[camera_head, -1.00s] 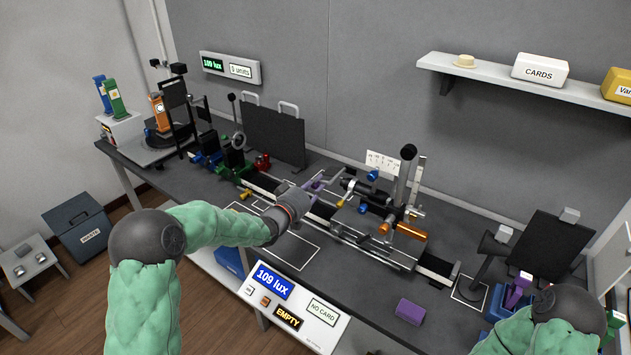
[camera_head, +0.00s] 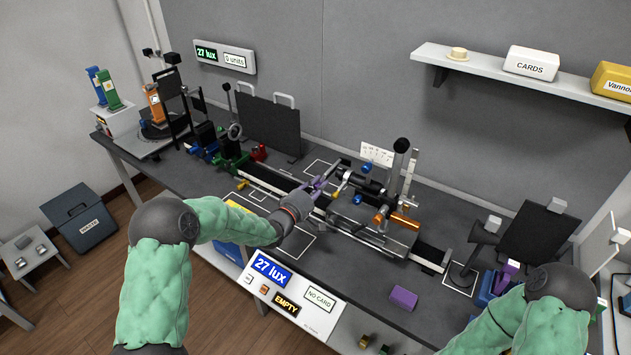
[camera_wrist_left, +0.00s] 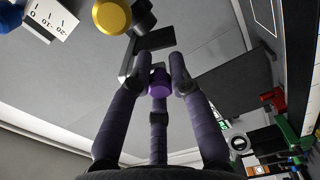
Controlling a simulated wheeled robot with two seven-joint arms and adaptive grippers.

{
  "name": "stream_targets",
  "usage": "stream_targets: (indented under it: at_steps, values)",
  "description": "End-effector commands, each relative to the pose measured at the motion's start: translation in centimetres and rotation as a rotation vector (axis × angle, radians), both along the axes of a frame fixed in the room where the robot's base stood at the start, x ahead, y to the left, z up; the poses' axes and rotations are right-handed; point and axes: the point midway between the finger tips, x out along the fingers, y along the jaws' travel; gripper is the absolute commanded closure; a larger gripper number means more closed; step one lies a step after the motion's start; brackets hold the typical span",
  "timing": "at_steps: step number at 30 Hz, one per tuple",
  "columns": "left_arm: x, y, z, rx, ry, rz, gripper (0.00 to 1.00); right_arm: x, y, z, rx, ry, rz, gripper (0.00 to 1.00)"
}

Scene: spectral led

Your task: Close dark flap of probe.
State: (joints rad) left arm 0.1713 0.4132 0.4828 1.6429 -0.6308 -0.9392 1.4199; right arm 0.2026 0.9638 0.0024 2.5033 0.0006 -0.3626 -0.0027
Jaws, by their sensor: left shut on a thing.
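The probe is the dark barrel assembly (camera_head: 368,186) on the bench rail, with an orange cylinder and a blue knob beside it. A small dark plate (camera_wrist_left: 155,40), which looks like the flap, shows just beyond my fingers in the left wrist view. A purple knob (camera_wrist_left: 160,84) sits between the fingertips, and some purple also shows in the head view (camera_head: 319,183). My left gripper (camera_head: 314,192) is shut on this knob, left of the barrel. How the knob joins the flap is hidden.
The front display (camera_head: 270,270) reads 27 lux, with EMPTY and NO CARD labels. A purple block (camera_head: 403,297) lies near the front edge. A black panel (camera_head: 268,122) stands behind the rail. Vertical posts (camera_head: 400,160) rise right of the probe.

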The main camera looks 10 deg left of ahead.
Motion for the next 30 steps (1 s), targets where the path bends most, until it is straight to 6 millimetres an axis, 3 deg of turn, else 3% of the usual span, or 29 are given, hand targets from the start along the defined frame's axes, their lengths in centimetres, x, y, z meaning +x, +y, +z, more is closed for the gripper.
stream_targets:
  at_steps: [12, 20, 21, 23, 30]
  values:
    - [-0.5, -1.2, -0.3, -0.294, 0.110, -0.001, 1.00, 0.0, 0.0, 1.1, 0.000, 0.000, 0.000, 0.60]
    - [-0.5, -1.3, -0.3, -0.340, 0.126, -0.002, 1.00, 0.0, 0.0, 1.2, 0.000, 0.000, 0.000, 0.60]
    - [-0.5, -1.3, -0.3, -0.340, 0.126, -0.002, 0.72, 0.0, 0.0, 1.2, 0.000, 0.000, 0.000, 0.60]
    - [-0.5, -1.3, -0.3, -0.340, 0.125, -0.002, 0.56, 0.0, 0.0, 1.2, 0.000, 0.000, 0.000, 0.60]
    - [-0.5, -1.3, -0.3, -0.339, 0.124, -0.001, 0.56, 0.0, 0.0, 1.2, 0.000, 0.000, 0.000, 0.60]
